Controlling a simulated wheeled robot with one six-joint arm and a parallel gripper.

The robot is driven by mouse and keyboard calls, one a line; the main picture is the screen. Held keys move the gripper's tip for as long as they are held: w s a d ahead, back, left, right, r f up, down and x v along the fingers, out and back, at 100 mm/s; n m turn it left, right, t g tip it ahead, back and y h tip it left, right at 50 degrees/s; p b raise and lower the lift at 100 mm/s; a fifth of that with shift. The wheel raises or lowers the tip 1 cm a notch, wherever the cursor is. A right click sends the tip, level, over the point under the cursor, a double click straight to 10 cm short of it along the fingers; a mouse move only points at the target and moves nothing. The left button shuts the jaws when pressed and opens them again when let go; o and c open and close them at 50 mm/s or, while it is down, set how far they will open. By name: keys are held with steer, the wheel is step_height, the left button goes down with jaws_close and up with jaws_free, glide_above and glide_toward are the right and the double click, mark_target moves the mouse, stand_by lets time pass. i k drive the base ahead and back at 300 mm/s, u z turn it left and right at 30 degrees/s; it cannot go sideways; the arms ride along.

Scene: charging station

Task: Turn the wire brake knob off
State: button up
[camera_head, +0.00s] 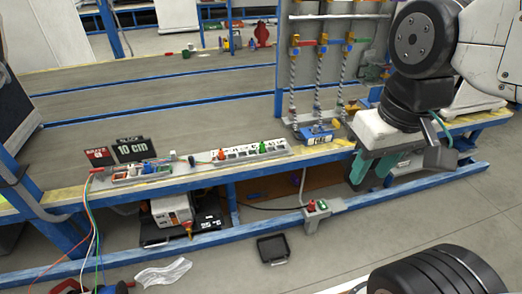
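I cannot tell for sure which part is the wire brake knob. A small grey box with a red knob (311,203) and a green part sits on the lower blue beam. On the bench, a control panel (140,173) carries small switches and a red part. A white strip (250,152) to its right bears a red and a green knob. My gripper (373,168), with teal fingers, hangs at the bench's front edge on the right, apart from all of these. The view does not show whether its fingers are open or shut. I see nothing held in it.
Black signs, one reading "10 cm" (135,149), stand behind the panel. Several chains hang from a rack (332,50) near my arm. Coloured wires (92,225) hang at the left. A black tray (272,249) and a white cloth (163,273) lie on the floor. The bench's middle is clear.

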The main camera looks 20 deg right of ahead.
mark_target(98, 171)
steer(key=u, duration=0.65)
steer(key=i, duration=0.85)
steer(key=u, duration=0.65)
steer(key=i, duration=0.65)
steer(key=z, duration=0.1)
